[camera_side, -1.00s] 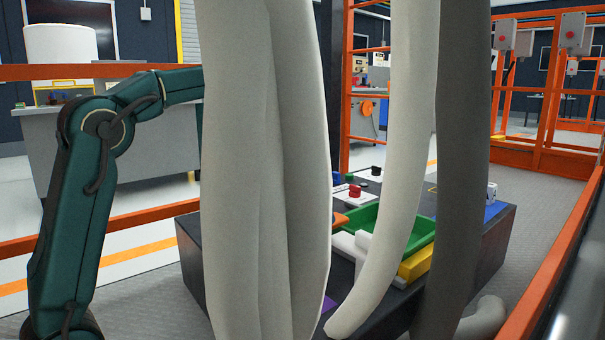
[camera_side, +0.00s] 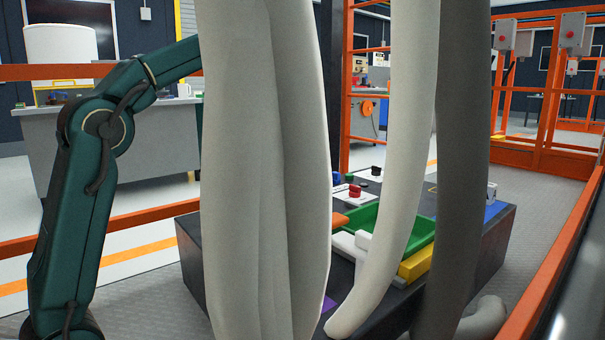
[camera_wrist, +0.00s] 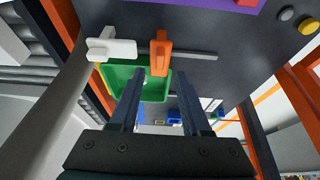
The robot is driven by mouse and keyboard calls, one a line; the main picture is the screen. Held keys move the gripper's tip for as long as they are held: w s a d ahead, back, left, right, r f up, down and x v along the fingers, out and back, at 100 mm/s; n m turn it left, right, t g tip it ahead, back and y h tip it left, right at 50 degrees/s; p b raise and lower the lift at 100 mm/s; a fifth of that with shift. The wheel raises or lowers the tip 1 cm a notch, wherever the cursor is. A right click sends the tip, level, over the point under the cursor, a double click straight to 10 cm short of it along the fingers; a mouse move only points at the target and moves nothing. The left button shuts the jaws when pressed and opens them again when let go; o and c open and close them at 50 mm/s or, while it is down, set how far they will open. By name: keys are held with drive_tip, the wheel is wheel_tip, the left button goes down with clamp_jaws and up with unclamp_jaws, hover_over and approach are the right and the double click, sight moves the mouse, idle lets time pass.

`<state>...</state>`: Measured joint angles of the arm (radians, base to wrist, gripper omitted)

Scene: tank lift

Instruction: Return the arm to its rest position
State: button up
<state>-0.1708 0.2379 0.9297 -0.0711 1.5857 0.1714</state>
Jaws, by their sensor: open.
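My gripper (camera_wrist: 157,72) shows in the wrist view with its two dark fingers apart and nothing between them. Beyond the fingertips lies a green tray (camera_wrist: 153,94), with an orange piece (camera_wrist: 161,58) and a white piece (camera_wrist: 112,47) at its edge. In the side view my green arm stands at the left with its forearm sloping up to the right. A thick pale column hides the rest of the arm and the gripper there.
In the side view the dark table (camera_side: 190,245) carries the green tray (camera_side: 422,232), a yellow block (camera_side: 416,263) and a red part (camera_side: 354,191). Thick pale columns (camera_side: 262,180) stand in front. An orange rail (camera_side: 545,280) runs along the right.

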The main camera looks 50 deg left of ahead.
drive_tip(key=s+d, duration=0.4)
drive_tip(key=s, duration=0.6)
drive_tip(key=s+f+t, duration=0.1)
drive_tip(key=s+f, duration=0.6)
drive_tip(key=f, duration=0.6)
drive_tip(key=shift+f, duration=0.25)
